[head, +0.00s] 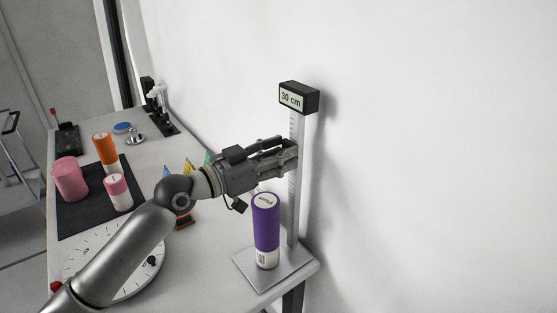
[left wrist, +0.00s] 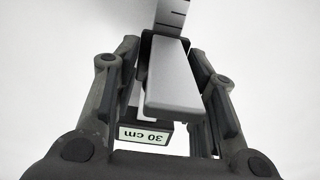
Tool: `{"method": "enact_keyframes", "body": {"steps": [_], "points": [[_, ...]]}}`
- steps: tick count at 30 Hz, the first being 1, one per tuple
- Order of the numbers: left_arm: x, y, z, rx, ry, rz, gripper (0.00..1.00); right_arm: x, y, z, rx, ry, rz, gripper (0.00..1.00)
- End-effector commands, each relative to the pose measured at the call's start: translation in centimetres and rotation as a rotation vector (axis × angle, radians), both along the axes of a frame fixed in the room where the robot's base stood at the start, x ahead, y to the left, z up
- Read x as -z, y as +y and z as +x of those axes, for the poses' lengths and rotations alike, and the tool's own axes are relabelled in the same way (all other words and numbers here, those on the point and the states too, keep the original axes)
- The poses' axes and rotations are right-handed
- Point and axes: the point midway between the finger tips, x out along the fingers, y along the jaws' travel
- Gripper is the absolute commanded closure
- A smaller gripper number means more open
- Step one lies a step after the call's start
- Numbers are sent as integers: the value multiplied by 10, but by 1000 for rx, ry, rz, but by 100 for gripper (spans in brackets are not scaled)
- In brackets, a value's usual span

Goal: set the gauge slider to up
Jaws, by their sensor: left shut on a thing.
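The gauge stands at the table's right end against the white wall. It has a marked upright post (head: 293,210), a flat metal base plate (head: 292,265) and a black display (head: 298,98) on top reading "30 cm". My left gripper (head: 290,153) reaches the upper part of the post, a little below the display. In the left wrist view its fingers are shut on the pale block-shaped slider (left wrist: 171,78), beside the ruled post (left wrist: 172,12). The slider is mostly hidden by the gripper in the head view. My right gripper is out of view.
A purple-and-white cylinder (head: 266,225) stands on the base plate under my left gripper. A round white dial (head: 143,275) lies beneath my left arm. Pink and orange cylinders (head: 105,148) stand on a dark mat (head: 75,220). Small devices stand at the far end.

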Motion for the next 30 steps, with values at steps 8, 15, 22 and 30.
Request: {"method": "enact_keyframes", "body": {"steps": [8,15,22,30], "points": [[-9,1,1,-3,-11,-14,60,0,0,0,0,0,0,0],[-6,1,0,-2,-8,-10,55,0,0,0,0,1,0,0],[-4,8,-4,-3,-7,-6,55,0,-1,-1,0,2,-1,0],[-4,46,-32,-4,-7,-4,55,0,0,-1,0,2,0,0]]}}
